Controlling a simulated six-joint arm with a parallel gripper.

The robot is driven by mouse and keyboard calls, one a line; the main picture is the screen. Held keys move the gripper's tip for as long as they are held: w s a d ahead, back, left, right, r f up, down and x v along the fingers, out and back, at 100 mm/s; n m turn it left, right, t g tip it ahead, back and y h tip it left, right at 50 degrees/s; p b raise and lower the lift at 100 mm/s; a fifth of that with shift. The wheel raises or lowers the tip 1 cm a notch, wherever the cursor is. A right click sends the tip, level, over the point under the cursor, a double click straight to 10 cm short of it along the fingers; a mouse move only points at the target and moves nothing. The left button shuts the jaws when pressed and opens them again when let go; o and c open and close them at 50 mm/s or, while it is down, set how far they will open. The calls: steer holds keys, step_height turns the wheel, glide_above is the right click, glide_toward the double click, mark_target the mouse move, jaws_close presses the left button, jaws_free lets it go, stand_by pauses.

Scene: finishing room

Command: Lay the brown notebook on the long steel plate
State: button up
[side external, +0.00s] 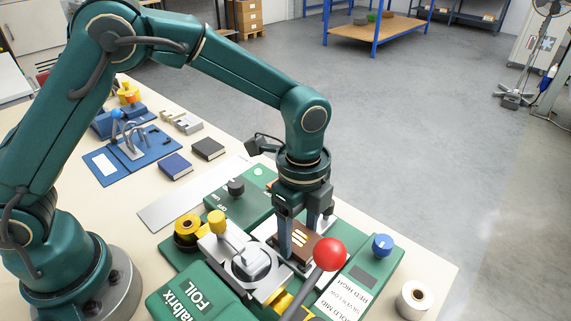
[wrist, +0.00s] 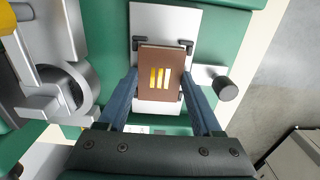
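The brown notebook (side external: 297,237) lies flat on the light bed of the green foil press, with gold bars on its cover. It shows in the wrist view (wrist: 159,74), turned slightly against the bed. My gripper (side external: 304,243) points down with one finger on each side of it. In the wrist view the fingertips (wrist: 160,78) are close to both edges; whether they press on it I cannot tell. The long steel plate (side external: 170,208) lies bare on the table, left of the press; part of it is hidden behind the press.
The press (side external: 262,200) has a red ball lever (side external: 328,254), a yellow knob (side external: 217,222) and a blue knob (side external: 382,245). A blue book (side external: 175,166) and a black book (side external: 208,149) lie beyond the plate, near a blue fixture (side external: 135,150). A white roll (side external: 413,299) stands front right.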

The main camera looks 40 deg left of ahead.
mark_target(299, 238)
steer(key=c, duration=0.6)
steer(key=shift+o, duration=0.2)
steer(key=shift+r, duration=3.8)
